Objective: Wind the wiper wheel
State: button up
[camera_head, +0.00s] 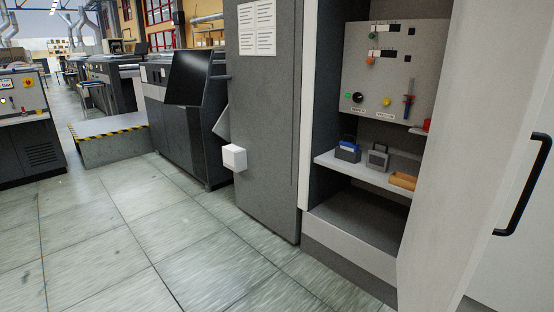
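A grey control panel (385,70) is mounted inside an open cabinet at the right. A round black knob (358,97) sits at its lower left above a small label too blurred to read. I cannot tell for sure whether this knob is the wiper wheel. A green button (348,96) is left of it and a yellow knob (387,102) right of it. My gripper is not in view.
The cabinet's pale door (470,130) stands open at right, with a black handle (522,185). A shelf (350,170) holds a blue-topped padlock-like item (348,150), a grey one (378,156) and an orange-brown tray (403,180). The tiled floor (150,240) at left is clear.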

aim_at(358, 97)
jog(key=i+j+u, duration=0.1)
jog(key=i+u, duration=0.4)
jog(key=i, duration=1.1)
